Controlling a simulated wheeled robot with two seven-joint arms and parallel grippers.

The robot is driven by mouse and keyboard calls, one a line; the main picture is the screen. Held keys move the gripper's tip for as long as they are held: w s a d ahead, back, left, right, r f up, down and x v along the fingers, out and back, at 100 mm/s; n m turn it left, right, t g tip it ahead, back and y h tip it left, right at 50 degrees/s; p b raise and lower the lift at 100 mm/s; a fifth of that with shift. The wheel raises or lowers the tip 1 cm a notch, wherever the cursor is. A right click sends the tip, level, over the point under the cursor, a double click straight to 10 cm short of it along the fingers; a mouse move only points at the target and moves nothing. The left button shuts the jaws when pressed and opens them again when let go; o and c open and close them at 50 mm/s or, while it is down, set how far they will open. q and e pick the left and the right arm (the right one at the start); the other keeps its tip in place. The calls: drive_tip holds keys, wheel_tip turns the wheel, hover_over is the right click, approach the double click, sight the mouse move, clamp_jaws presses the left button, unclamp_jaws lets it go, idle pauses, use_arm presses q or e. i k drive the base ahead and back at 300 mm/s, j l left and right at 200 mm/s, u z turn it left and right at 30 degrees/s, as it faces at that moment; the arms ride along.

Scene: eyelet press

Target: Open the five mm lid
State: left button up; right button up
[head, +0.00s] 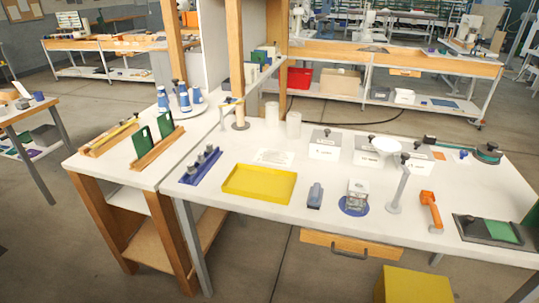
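A row of grey-lidded boxes with white front labels stands at the back of the white table. The left box (325,139) has a dark knob on its lid. The middle box (366,148) is partly hidden by a round white lamp head. The right box (416,155) also has a dark knob. All their lids look closed. The label print is too small to read, so I cannot tell which lid is the five mm one. Neither of my grippers is in view.
The white lamp (398,190) stands in front of the boxes. A yellow tray (259,199), a small press on a blue disc (357,195), a stapler-like tool (315,195) and an orange-handled tool (430,210) lie nearer. White cylinders (293,125) stand left of the boxes.

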sight(326, 137)
drive_tip(key=i+z, duration=0.35)
drive_tip(key=i+j+z, duration=0.4)
drive_tip(key=z, duration=0.25)
drive_tip(key=i, duration=0.1)
